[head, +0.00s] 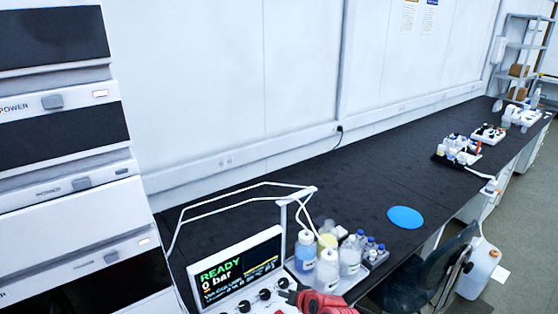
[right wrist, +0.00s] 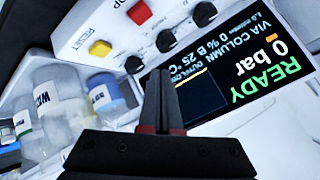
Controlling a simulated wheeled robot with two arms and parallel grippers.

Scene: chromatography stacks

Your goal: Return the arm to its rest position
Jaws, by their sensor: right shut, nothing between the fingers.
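My right gripper (head: 286,294) shows at the bottom of the head view, in front of the control panel. Its red and black fingers are closed together with nothing between them. In the right wrist view the closed fingers (right wrist: 158,85) point toward the panel, tilted in the picture. The panel's screen (head: 240,268) reads READY and 0 bar; it also shows in the right wrist view (right wrist: 235,70). Black knobs sit beside the screen, and the right wrist view shows a yellow button (right wrist: 100,48) and a red button (right wrist: 139,12). My left gripper is not in view.
An instrument stack (head: 65,140) stands at the left. Bottles (head: 327,270) stand in a tray right of the panel, near the gripper. A blue disc (head: 405,217) lies on the black bench (head: 350,185), with clear surface around it. A chair (head: 425,270) is at the bench's front.

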